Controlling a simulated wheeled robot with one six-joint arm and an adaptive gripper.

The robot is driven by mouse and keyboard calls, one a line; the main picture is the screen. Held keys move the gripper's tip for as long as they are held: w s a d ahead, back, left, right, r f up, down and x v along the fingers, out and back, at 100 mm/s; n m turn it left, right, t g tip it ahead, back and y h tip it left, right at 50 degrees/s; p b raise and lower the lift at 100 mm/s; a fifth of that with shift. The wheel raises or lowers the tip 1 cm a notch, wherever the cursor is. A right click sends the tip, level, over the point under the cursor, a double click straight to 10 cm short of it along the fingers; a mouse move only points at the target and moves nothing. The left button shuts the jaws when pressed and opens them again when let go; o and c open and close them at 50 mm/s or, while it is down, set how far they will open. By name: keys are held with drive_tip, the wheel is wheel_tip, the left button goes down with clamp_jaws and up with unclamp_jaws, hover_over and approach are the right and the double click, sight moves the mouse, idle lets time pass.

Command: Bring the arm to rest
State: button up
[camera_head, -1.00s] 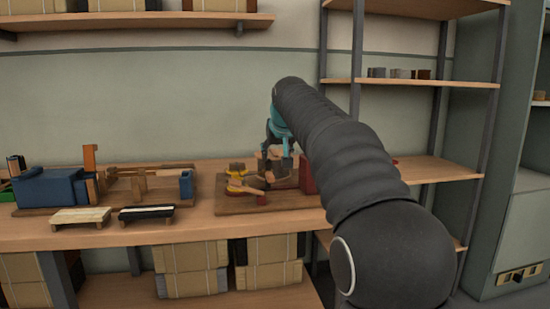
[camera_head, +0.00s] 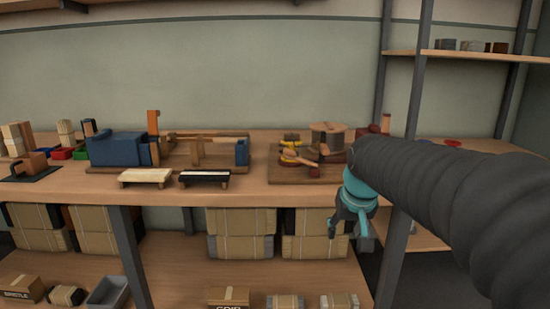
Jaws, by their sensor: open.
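My gripper (camera_head: 355,226) hangs at the end of my dark ribbed arm, below a teal wrist section. It is in front of the workbench (camera_head: 320,196) at its front edge, right of centre, with its fingers pointing down. Nothing shows between its fingers. My arm reaches in from the right side of the picture and hides the right part of the bench. The gripper is apart from the wooden board (camera_head: 290,176), which carries a round wooden spool (camera_head: 327,137) and several small brush-like pieces.
A blue machine (camera_head: 117,149) stands left on the bench. Two small brush-like stands, one pale (camera_head: 145,177) and one dark (camera_head: 205,178), lie along the front edge. Boxes (camera_head: 240,246) fill the shelf below. A grey bin (camera_head: 108,292) stands low at left. A metal post (camera_head: 395,255) stands behind my gripper.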

drive_tip(key=s+f, duration=0.3)
drive_tip(key=s, duration=0.8)
drive_tip(key=s+f, duration=0.3)
drive_tip(key=s, duration=0.9)
drive_tip(key=shift+f+t, duration=0.3)
drive_tip(key=shift+f, duration=0.1)
